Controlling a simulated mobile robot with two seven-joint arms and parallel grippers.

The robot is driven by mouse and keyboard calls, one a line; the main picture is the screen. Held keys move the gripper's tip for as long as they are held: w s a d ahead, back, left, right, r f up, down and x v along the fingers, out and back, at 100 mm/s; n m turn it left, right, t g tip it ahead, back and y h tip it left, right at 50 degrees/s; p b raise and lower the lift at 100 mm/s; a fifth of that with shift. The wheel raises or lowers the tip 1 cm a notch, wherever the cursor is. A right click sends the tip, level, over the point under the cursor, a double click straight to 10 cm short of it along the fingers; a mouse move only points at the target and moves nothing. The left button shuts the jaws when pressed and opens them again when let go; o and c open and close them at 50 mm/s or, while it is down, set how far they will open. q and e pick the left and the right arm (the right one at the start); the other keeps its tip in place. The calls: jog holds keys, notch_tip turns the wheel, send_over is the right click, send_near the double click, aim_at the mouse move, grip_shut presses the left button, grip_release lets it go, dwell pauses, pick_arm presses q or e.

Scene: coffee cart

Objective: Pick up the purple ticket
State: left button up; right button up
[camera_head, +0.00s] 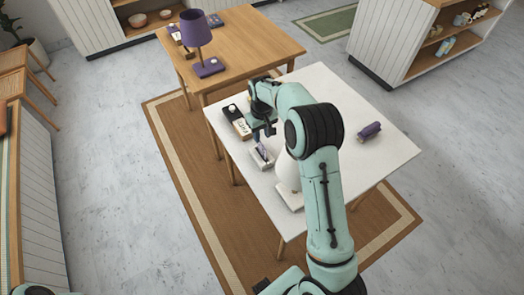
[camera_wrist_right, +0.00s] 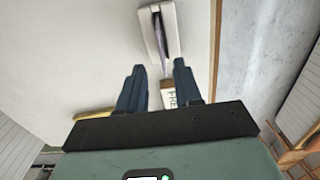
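The purple ticket (camera_head: 263,151) stands in a small pale holder (camera_head: 261,160) near the left side of the white table. In the right wrist view, the ticket (camera_wrist_right: 162,50) shows as a thin purple strip in the slot of the white holder (camera_wrist_right: 150,30). My right gripper (camera_head: 264,132) is just above and behind the holder in the head view. In the right wrist view, my right gripper (camera_wrist_right: 159,88) is open, with its two dark fingers apart and the ticket beyond the gap. Nothing is between the fingertips. My left gripper is not in view.
A white object (camera_head: 287,180) stands partly behind my right arm. A purple cylinder (camera_head: 369,131) lies on the right. A lettered block (camera_wrist_right: 170,97) shows between the fingers. A wooden table (camera_head: 245,40) with a purple lamp (camera_head: 196,28) stands behind.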

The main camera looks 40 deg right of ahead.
aim_at(262, 145)
jog(key=shift+s+a+f, duration=0.1)
jog(key=shift+s+f, duration=0.05)
jog(key=shift+f, duration=1.4)
jog(key=shift+s+a+f, duration=0.1)
jog(key=shift+f, duration=1.45)
grip_shut()
